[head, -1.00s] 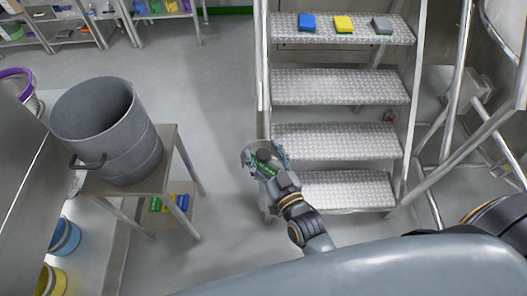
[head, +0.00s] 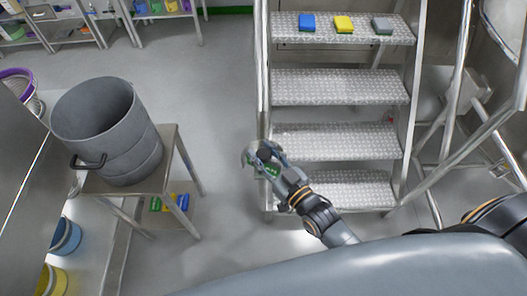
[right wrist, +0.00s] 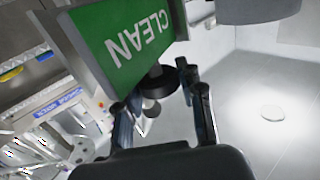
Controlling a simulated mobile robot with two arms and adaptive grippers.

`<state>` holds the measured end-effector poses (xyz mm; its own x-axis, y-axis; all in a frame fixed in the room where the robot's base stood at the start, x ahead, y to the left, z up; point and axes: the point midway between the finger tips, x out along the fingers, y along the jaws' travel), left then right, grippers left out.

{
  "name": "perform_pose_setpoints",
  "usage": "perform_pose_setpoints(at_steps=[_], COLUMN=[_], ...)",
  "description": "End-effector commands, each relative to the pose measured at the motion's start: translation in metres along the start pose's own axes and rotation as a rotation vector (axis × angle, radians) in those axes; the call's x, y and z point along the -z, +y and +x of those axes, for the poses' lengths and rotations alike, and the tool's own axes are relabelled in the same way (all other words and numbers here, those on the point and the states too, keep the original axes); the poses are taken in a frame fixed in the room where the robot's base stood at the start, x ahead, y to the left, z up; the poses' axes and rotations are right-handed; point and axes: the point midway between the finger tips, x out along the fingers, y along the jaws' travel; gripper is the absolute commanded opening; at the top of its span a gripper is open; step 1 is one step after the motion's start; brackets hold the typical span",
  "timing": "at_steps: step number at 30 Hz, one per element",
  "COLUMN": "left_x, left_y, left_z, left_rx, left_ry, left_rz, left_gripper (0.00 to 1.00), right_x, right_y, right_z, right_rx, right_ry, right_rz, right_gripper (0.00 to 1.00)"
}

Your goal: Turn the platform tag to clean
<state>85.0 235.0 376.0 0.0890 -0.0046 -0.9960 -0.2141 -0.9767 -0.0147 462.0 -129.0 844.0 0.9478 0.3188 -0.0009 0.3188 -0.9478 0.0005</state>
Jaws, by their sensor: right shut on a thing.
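The platform tag (right wrist: 125,40) is a green plate with a pale edge in the right wrist view. Its face reads CLEAN in white letters, tilted in the picture. A dark round knob (right wrist: 158,82) sits by the plate's lower edge, between the fingers of my right gripper (right wrist: 163,92). The right gripper is shut on this knob. In the head view my right gripper (head: 263,152) is at the left side rail of the steps, at the height of the lower treads. There it hides most of the tag. My left gripper is not in view.
Metal steps (head: 340,87) stand just right of the gripper, with blue, yellow and grey blocks (head: 343,24) on the top tread. A grey drum (head: 108,130) stands on a small table (head: 170,165) at left. The floor between is clear.

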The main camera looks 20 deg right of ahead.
Motion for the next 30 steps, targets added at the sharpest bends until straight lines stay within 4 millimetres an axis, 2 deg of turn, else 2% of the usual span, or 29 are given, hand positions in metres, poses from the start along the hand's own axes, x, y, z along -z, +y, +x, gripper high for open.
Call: perform_pose_setpoints(at_steps=[15,30], left_x=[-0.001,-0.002], left_y=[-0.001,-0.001], left_z=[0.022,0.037], left_rx=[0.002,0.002], left_ry=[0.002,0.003], left_rz=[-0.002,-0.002], left_gripper=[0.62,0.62], right_x=[-0.003,0.0], right_y=[0.002,0.0], right_z=[0.0,0.0], right_rx=[0.357,0.506], right_ry=[-0.002,0.001], right_rz=[-0.009,-0.001], right_gripper=[0.06,0.06])
